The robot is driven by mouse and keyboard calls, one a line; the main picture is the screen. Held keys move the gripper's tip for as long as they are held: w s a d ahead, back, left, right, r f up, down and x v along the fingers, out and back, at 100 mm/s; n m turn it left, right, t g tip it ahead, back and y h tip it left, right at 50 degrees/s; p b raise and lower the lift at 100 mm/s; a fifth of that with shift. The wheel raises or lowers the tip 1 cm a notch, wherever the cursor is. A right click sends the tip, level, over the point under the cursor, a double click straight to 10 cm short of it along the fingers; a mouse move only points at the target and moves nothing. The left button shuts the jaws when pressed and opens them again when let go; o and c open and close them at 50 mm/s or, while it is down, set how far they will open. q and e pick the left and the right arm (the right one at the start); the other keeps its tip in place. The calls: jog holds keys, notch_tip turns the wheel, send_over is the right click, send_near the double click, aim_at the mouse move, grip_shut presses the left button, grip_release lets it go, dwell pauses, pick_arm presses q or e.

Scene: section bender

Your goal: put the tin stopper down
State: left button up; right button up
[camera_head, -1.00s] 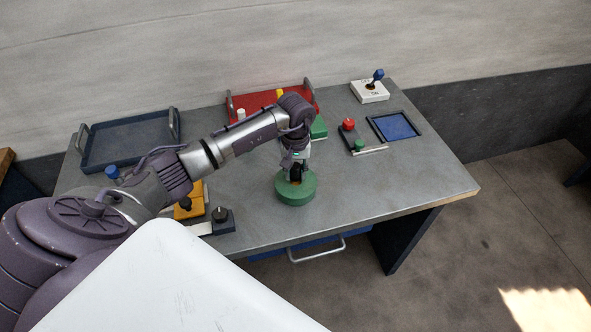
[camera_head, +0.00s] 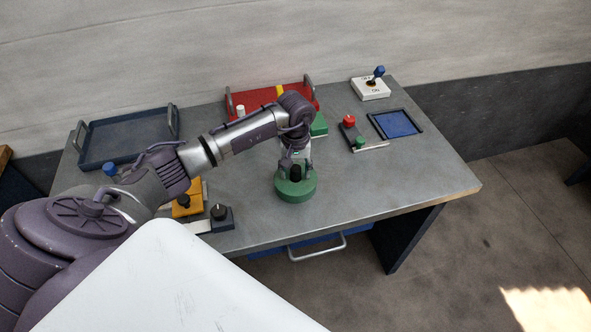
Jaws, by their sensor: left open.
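A squat green round tin (camera_head: 296,192) stands on the grey table near the middle of its front edge. A small black stopper (camera_head: 296,173) shows upright at the top of the tin. Whether it is seated in the tin or only resting there, I cannot tell. My left gripper (camera_head: 295,169) points down over the tin, open, with its fingers around the black stopper. Whether a finger touches it is too small to tell. My right gripper does not show.
A blue-grey tray (camera_head: 126,152) is at the back left, a red tray (camera_head: 262,101) at the back. A blue panel (camera_head: 396,123), red button (camera_head: 348,121) and white switch box (camera_head: 369,90) stand right. A black-knobbed box (camera_head: 219,222) is left of the tin. Table's front right is clear.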

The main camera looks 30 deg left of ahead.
aim_at(296, 167)
pick_arm(q)
jog(key=shift+r+p, duration=0.55)
jog(key=shift+p, duration=0.1)
jog(key=shift+w+r, duration=0.1)
jog(key=shift+r, duration=0.25)
notch_tip(296, 167, up, 11)
jog(key=b, duration=0.4)
jog(key=shift+r, duration=0.2)
